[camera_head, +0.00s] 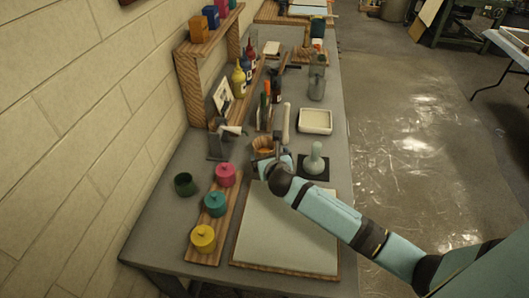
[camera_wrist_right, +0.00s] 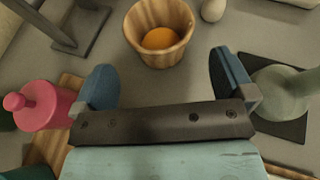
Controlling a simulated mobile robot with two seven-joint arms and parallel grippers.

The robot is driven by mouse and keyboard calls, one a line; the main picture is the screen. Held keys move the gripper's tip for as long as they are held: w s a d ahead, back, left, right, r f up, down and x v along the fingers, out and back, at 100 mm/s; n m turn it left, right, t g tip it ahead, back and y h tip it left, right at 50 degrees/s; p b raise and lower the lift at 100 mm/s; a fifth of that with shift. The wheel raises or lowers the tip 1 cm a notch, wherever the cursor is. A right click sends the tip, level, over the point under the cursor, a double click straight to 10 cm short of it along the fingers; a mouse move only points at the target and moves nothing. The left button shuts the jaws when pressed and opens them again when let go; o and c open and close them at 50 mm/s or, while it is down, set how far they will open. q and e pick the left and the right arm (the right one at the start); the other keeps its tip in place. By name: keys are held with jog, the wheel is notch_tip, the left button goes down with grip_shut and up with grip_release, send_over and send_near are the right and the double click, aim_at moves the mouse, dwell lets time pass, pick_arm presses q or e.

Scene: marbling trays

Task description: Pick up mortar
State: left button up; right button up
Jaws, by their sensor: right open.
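The mortar is a round, tapered wooden bowl with orange matter inside. It stands upright on the grey table, and its rim shows in the head view (camera_head: 260,140). In the right wrist view the mortar (camera_wrist_right: 157,57) is at the top centre, ahead of the fingers and roughly centred between them. My right gripper (camera_head: 271,165) is open and empty, just on the near side of the mortar. The gripper partly hides the mortar's lower part in the head view. My left gripper is not in view.
A grey-green muller (camera_head: 314,160) on a dark plate stands close right of the gripper. Pink (camera_head: 225,175), teal (camera_head: 216,204) and yellow (camera_head: 203,238) lidded pots stand on a wooden strip at left. A white tray (camera_head: 316,121) lies behind. A pale board (camera_head: 287,237) lies in front.

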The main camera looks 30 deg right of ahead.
aim_at(266, 149)
jog(key=x, duration=0.2)
jog(key=shift+w+f, duration=0.1)
jog(key=shift+w, duration=0.15)
jog(key=x, duration=0.5)
jog(key=shift+d+f, duration=0.1)
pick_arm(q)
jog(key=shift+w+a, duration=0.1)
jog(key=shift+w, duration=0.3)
pick_arm(e)
jog(key=shift+c, duration=0.5)
jog(key=c, duration=0.8)
